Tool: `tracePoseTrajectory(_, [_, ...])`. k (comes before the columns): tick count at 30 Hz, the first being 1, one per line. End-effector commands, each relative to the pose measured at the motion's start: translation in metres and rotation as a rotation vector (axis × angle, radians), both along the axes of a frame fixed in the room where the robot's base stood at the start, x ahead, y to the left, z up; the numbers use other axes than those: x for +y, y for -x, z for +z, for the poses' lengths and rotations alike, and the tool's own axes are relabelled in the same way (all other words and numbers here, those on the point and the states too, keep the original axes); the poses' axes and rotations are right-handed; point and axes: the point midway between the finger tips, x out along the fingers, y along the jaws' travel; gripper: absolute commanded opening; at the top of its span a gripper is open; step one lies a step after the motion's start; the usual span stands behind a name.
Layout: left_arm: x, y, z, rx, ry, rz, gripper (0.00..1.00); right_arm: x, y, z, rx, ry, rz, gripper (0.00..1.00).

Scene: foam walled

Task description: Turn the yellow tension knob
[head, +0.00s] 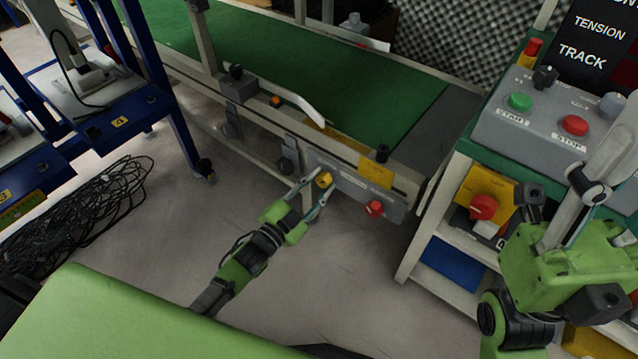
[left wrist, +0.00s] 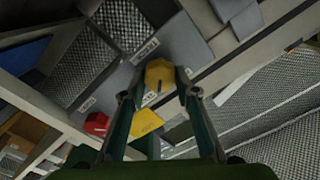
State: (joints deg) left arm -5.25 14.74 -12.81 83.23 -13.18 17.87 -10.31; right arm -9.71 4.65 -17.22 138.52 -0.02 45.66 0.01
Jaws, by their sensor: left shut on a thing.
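The yellow tension knob (head: 325,179) is on a grey panel (head: 351,187) on the side of the green conveyor. My left gripper (head: 322,183) reaches it from below left, with one finger on each side, and is shut on it. In the left wrist view the faceted yellow knob (left wrist: 159,74), with a dark line on its face, sits between the fingertips (left wrist: 162,88). A label beside it is too small to read for sure. My right gripper (head: 592,178) is at the right edge, partly cut off, and its opening is unclear.
A red knob (head: 374,208) is on the same panel, right of the yellow one, near a yellow plate (head: 376,175). A grey control box (head: 550,118) with green and red buttons stands at right. Cables (head: 85,215) lie on the floor at left.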

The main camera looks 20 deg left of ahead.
Motion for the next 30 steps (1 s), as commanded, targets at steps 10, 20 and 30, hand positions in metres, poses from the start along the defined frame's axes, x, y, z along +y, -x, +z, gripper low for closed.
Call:
tracePoseTrajectory(10, [-0.001, 0.0, 0.0, 0.001, 0.002, -0.001, 0.45, 0.0, 0.0, 0.0, 0.001, 0.0, 0.0, 0.45])
tracePoseTrajectory(20, [0.003, 0.011, -0.001, 0.002, 0.001, 0.0, 0.45, 0.0, 0.0, 0.001, -0.003, 0.005, 0.0, 0.45])
tracePoseTrajectory(30, [0.024, 0.072, -0.003, 0.004, 0.0, -0.001, 0.45, 0.0, 0.0, 0.001, -0.002, 0.002, -0.001, 0.45])
